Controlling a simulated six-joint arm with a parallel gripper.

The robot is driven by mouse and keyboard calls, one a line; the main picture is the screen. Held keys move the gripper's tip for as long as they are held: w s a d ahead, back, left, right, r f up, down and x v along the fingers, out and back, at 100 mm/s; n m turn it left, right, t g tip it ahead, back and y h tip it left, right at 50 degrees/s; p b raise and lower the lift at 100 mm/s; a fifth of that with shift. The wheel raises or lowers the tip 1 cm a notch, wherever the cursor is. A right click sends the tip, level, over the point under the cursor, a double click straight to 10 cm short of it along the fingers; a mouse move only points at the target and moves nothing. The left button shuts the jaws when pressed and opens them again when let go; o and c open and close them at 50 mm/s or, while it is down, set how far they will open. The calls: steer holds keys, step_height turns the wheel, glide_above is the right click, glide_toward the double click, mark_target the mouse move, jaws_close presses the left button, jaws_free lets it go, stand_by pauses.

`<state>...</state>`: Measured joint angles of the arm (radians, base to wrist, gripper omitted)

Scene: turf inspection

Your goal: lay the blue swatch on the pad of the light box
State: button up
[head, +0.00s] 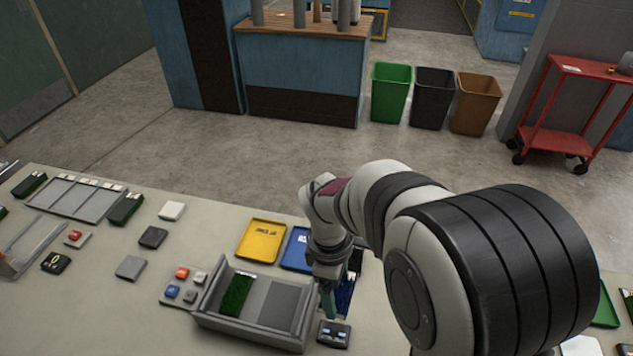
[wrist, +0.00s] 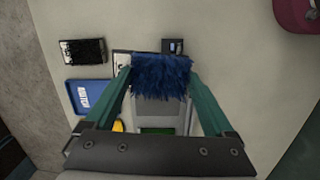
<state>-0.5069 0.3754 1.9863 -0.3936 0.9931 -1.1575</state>
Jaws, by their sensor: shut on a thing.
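My gripper (head: 328,300) is shut on the blue swatch (wrist: 162,78), a shaggy dark-blue piece between the two teal fingers in the wrist view. In the head view the swatch (head: 345,297) is partly hidden by my gripper, at the right end of the light box. The light box (head: 248,330) is a grey open-topped box with a green swatch (head: 236,293) on its left side and a bare grey pad (head: 280,302) on its right. In the wrist view the blue swatch covers part of the box.
A yellow tray (head: 261,241) and a blue tray (head: 297,250) lie behind the box. A small dark device (head: 334,333) sits at its front right corner. Small coloured buttons (head: 182,272) are at its left. Grey and white blocks (head: 131,267) lie further left.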

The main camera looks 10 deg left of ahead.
steer(key=n, duration=0.1)
glide_above(279, 314)
step_height(279, 314, down, 7)
steer(key=shift+w+r, duration=0.1)
steer(key=shift+r, duration=0.1)
steer(key=shift+a+f, duration=0.15)
steer(key=shift+f, duration=0.95)
steer(key=shift+a+f, duration=0.15)
steer(key=shift+f, duration=0.95)
steer(key=o, duration=1.2)
steer(key=shift+f, duration=0.1)
steer(key=shift+c, duration=0.2)
